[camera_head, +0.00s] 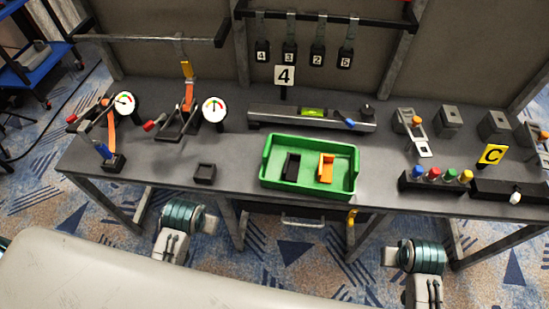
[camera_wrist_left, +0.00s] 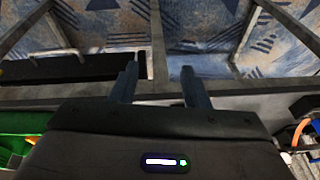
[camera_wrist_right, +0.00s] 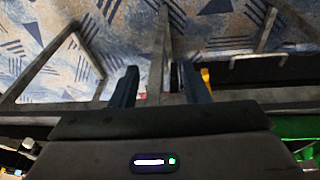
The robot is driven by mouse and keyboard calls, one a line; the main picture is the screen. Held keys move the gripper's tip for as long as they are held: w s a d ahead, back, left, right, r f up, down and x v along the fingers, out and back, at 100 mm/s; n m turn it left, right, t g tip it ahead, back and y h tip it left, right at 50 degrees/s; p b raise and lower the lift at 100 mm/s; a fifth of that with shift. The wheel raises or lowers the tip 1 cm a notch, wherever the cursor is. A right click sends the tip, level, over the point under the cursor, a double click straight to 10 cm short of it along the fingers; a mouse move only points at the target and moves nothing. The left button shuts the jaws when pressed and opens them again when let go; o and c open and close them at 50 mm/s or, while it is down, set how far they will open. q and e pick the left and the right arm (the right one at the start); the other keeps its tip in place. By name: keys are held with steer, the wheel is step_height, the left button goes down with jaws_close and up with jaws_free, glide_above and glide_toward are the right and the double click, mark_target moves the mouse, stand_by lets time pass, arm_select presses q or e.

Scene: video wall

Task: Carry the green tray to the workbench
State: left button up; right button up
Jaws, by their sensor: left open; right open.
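The green tray (camera_head: 310,191) sits on the dark workbench top (camera_head: 233,165), near its front edge at the middle in the head view. It holds a black part (camera_head: 291,167) and an orange part (camera_head: 326,168). My left gripper (camera_wrist_left: 159,88) is open, with nothing between its fingers; part of the green tray shows at the lower left of its wrist view (camera_wrist_left: 14,150). My right gripper (camera_wrist_right: 161,86) is open and empty; green shows at the right of its wrist view (camera_wrist_right: 294,127). In the head view my arms are low in front of the bench, left and right of the tray; the fingertips are not visible there.
A small dark square block (camera_head: 204,173) stands left of the tray. A long grey fixture with a level (camera_head: 313,113) lies behind it. Gauges with clamps stand at the left. A row of coloured buttons (camera_head: 436,180) is at the right. A handle (camera_head: 303,221) shows under the front edge.

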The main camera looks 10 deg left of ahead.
arm_select(q)
steer(key=w+d+r, duration=0.2)
steer(key=w+r, duration=0.1)
steer(key=w, duration=0.3)
arm_select(e)
steer(key=w+a+r, duration=0.2)
steer(key=w+r, duration=0.1)
steer(key=w, duration=0.4)
arm_select(q)
step_height(320, 180, up, 7)
steer(key=g+h, duration=0.1)
glide_above(267, 151)
steer(key=shift+w+a+r+p, duration=0.15)
steer(key=shift+w+a+p, duration=0.05)
steer(key=shift+w+p, duration=0.25)
arm_select(e)
step_height(267, 151, up, 9)
steer(key=g+y, duration=0.1)
steer(key=g, duration=0.2)
glide_above(357, 160)
arm_select(q)
steer(key=f, duration=0.3)
steer(key=w+f, duration=0.1)
steer(key=f, duration=0.6)
steer(key=shift+w+f, duration=0.25)
steer(key=shift+f, duration=0.1)
arm_select(e)
step_height(357, 160, down, 11)
steer(key=shift+r, duration=0.1)
